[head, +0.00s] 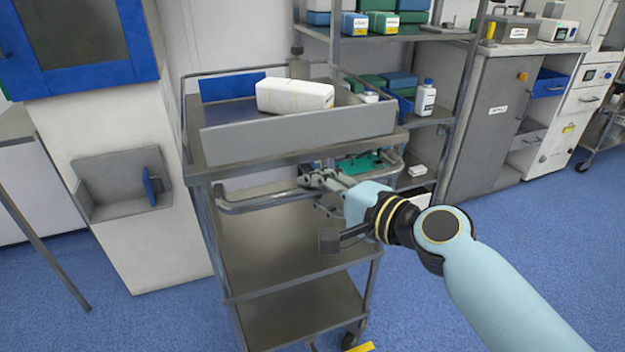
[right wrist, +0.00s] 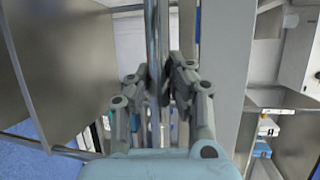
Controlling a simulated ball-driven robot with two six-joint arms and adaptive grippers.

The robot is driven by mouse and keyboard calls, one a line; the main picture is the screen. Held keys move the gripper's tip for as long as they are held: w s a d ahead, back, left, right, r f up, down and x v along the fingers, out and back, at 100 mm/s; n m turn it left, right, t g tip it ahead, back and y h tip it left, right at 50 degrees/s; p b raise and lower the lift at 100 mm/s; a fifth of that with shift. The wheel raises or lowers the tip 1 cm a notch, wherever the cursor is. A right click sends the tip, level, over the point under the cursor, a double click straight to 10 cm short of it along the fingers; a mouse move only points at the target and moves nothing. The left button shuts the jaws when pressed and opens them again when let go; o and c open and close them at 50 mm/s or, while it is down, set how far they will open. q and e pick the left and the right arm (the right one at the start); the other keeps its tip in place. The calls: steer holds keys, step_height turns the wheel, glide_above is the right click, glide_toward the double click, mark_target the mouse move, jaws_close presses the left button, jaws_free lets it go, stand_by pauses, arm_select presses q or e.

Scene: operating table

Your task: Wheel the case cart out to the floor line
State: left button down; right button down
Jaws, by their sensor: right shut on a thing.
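The case cart (head: 290,152) is a grey metal trolley with a railed top and lower shelves, standing upright in the middle of the head view. Its push handle (head: 262,202) is a bent metal bar on the near side. My right gripper (head: 318,182) is shut on this handle bar near its right part. In the right wrist view the bar (right wrist: 151,40) runs between the fingers (right wrist: 160,88). A short yellow strip (head: 361,347) shows on the floor at the bottom edge, beside a cart wheel. My left gripper is out of view.
A white cabinet (head: 130,240) stands close on the left. Shelving with boxes (head: 381,24) and a grey cabinet (head: 490,115) stand behind. Blue floor (head: 540,240) is open on the right.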

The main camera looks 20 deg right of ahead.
steer(key=shift+s+d+f, duration=0.1)
steer(key=shift+s+f, duration=0.1)
steer(key=shift+s, duration=0.8)
steer(key=c, duration=1.2)
jaws_free()
steer(key=shift+o, duration=0.2)
steer(key=shift+r, duration=0.1)
steer(key=v, duration=1.2)
